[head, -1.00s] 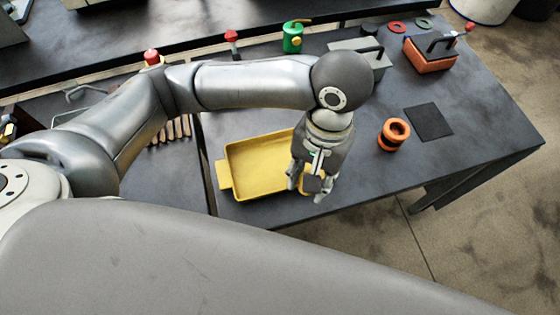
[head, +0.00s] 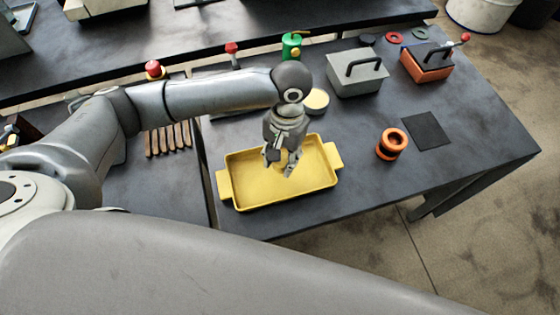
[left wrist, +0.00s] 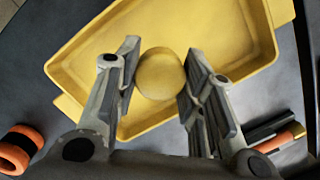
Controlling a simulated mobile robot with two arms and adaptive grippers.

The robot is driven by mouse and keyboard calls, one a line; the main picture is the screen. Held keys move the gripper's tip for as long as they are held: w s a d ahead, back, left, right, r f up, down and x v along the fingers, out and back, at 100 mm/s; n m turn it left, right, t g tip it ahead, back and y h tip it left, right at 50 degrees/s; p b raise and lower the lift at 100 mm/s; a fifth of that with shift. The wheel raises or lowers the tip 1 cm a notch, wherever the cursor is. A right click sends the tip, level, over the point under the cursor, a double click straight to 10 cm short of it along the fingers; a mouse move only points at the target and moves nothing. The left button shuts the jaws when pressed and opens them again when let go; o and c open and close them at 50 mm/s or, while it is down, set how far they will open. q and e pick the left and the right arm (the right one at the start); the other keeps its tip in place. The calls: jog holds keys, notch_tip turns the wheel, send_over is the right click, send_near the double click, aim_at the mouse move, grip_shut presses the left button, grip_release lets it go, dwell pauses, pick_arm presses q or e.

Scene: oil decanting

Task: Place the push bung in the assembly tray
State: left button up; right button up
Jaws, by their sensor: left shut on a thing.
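The assembly tray is the shallow yellow tray with end handles (head: 240,205), lying on the dark table; it also fills much of the left wrist view (left wrist: 225,20). My left gripper (head: 282,166) points down over the tray's middle right part. In the left wrist view its fingers (left wrist: 160,80) are closed on the sides of a round yellow piece (left wrist: 160,74), which I take as the push bung. The bung's yellow blends with the tray, and I cannot tell whether it touches the tray floor. My right gripper is not in view.
An orange ring-shaped part (head: 391,142) and a dark square mat (head: 427,131) lie right of the tray. Behind stand a pale yellow round piece (head: 316,100), a grey box with handle (head: 355,75), an orange box (head: 427,64) and a green can (head: 291,46).

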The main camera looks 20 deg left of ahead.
aim_at(280, 164)
pick_arm(q)
jog(key=shift+w+a+f+p, duration=0.1)
jog(key=shift+f+p, duration=0.15)
jog(key=shift+f, duration=0.65)
jog(key=shift+w+a+f+p, duration=0.1)
jog(key=shift+f+p, duration=0.1)
jog(key=shift+f, duration=0.7)
jog(key=o, duration=0.9)
jog(key=shift+f, duration=0.1)
jog(key=shift+o, duration=0.2)
jog(key=shift+r, duration=0.45)
jog(key=r, duration=0.3)
jog(key=w+r+b, duration=0.1)
jog(key=r, duration=0.6)
jog(key=shift+w+d+r+b, duration=0.2)
jog(key=shift+w+b, duration=0.1)
jog(key=shift+r, duration=0.45)
